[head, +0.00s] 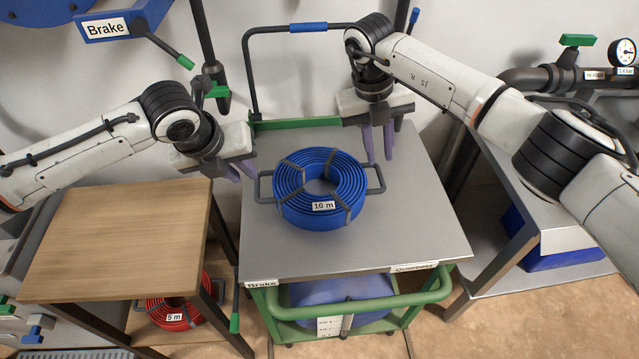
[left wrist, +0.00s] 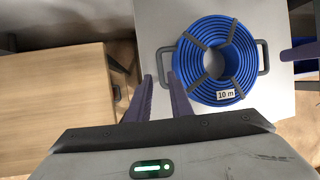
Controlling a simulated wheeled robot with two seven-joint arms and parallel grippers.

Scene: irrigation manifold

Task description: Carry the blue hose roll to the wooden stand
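The blue hose roll (head: 320,188), labelled "10 m", lies flat on the metal top of a green cart (head: 300,250). Dark straps cross it and a grey handle loop sticks out on each side. It also shows in the left wrist view (left wrist: 222,60). The wooden stand (head: 120,235) is left of the cart, its top bare. My left gripper (head: 242,170) is open by the left handle (left wrist: 163,64), which appears ahead of the gap between its fingers. My right gripper (head: 378,143) is open above the right handle (head: 376,178). Both look empty.
A red hose roll (head: 172,312), labelled "5 m", lies beneath the wooden stand. A blue object (head: 340,300) sits on the cart's lower level. A grey table with pipes and a gauge (head: 624,52) stands right.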

